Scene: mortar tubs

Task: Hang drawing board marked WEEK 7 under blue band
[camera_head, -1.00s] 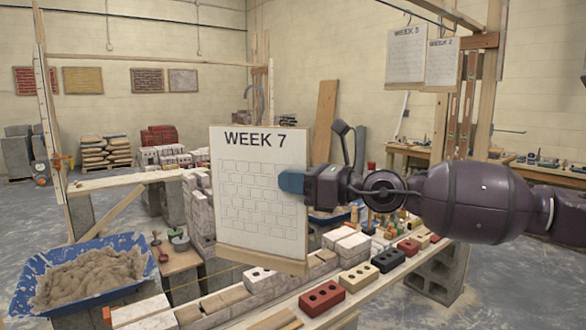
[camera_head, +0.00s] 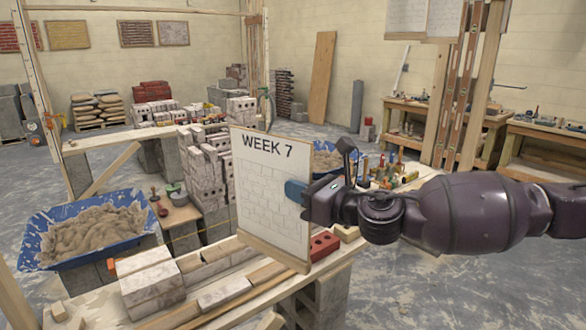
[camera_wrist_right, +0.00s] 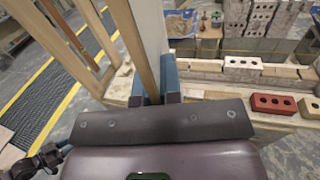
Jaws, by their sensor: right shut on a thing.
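The drawing board marked WEEK 7 (camera_head: 268,190) is a white sheet with a brick pattern and wooden strips at its top and bottom. It is upright, slightly tilted, in the middle of the head view. My right gripper (camera_head: 296,192) is shut on its right edge, with the blue fingertips against it. In the right wrist view the board (camera_wrist_right: 148,35) shows nearly edge-on between the fingers (camera_wrist_right: 155,88). Two hung white sheets (camera_head: 406,16) (camera_head: 446,18) are cut off at the top right. I cannot make out a blue band. My left gripper is out of view.
A plank bench (camera_head: 205,312) with bricks runs below the board; a red brick (camera_head: 323,246) lies close to its lower right corner. A blue tub of mortar (camera_head: 45,249) stands at left. Wooden posts (camera_head: 487,80) and a workbench (camera_head: 405,108) are behind my right arm.

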